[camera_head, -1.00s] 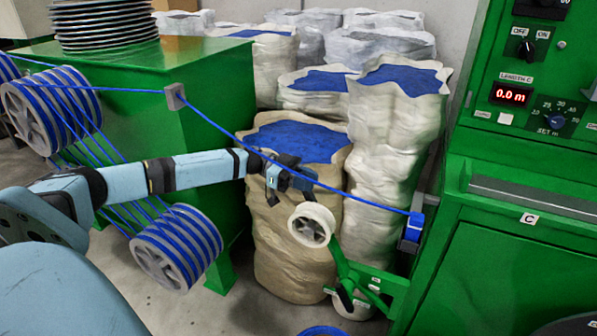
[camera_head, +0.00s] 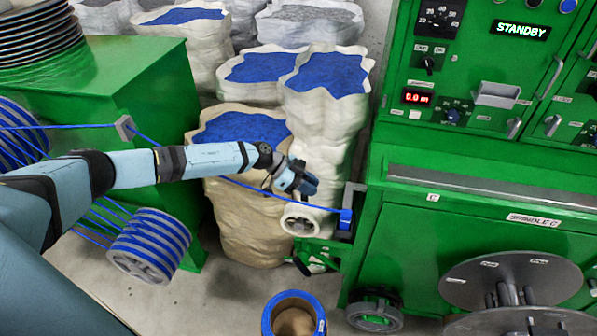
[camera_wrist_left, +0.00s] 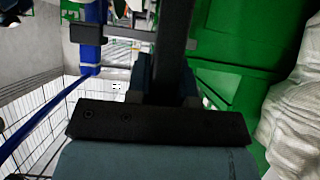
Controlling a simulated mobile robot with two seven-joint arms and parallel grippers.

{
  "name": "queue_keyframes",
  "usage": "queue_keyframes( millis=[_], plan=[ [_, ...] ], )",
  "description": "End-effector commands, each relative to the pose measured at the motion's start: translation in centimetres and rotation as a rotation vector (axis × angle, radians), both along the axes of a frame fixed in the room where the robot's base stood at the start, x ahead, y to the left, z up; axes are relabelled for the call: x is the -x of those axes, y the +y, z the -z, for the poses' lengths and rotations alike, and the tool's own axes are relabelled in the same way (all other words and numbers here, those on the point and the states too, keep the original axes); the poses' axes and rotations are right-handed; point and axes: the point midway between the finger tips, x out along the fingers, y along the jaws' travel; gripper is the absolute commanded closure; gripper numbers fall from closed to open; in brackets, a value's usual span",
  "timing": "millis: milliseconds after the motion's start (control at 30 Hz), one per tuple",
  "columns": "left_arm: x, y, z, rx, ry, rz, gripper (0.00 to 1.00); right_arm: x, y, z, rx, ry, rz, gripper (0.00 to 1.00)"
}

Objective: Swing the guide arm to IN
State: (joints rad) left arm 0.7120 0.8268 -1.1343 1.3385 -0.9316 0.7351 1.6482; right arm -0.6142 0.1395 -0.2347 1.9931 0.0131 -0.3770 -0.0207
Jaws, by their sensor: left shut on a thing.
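The guide arm (camera_head: 300,219) is a short green arm with a white roller at its top, beside the left end of the green machine. My left gripper (camera_head: 306,187) is at the roller end, shut on the guide arm; its fingers hide the exact grip point. The green bracket (camera_head: 318,252) below bears small labels, too small to read. The blue cable (camera_head: 250,187) passes behind my gripper to a blue block (camera_head: 346,219) right of the roller. In the left wrist view, the blue block (camera_wrist_left: 88,34) is left of a dark upright bar. My right gripper is out of view.
The green machine (camera_head: 470,215) fills the right, with a STANDBY display (camera_head: 521,29) and spindle C discs (camera_head: 510,277). Tall sacks (camera_head: 247,215) stand behind my arm. A blue cable coil (camera_head: 293,318) lies on the floor in front. The floor left of it is clear.

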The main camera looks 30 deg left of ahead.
Motion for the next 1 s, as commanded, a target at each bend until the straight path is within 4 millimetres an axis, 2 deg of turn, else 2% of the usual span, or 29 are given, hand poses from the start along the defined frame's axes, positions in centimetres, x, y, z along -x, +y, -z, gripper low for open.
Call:
queue_keyframes(
  millis=[33,133,633,667,733,767,1000],
  plan=[
    [-0.09,-0.52,-0.42,-0.005,0.002,0.003,1.00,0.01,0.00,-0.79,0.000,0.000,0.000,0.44],
    [-0.22,-0.92,-0.22,-0.015,0.006,0.002,1.00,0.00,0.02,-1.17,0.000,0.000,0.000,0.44],
    [-0.28,-1.39,0.05,-0.022,0.008,0.004,1.00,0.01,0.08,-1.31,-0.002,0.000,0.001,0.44],
    [-0.28,-1.41,0.05,-0.022,0.008,0.004,0.72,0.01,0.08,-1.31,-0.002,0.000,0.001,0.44],
    [-0.28,-1.35,0.05,-0.022,0.008,0.003,0.56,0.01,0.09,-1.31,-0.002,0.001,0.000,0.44],
    [-0.29,-1.34,0.05,-0.023,0.008,0.003,0.53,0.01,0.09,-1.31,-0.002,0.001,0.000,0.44],
    [-0.29,-1.19,0.04,-0.023,0.007,0.002,0.53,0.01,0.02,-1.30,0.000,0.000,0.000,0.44]
  ],
)
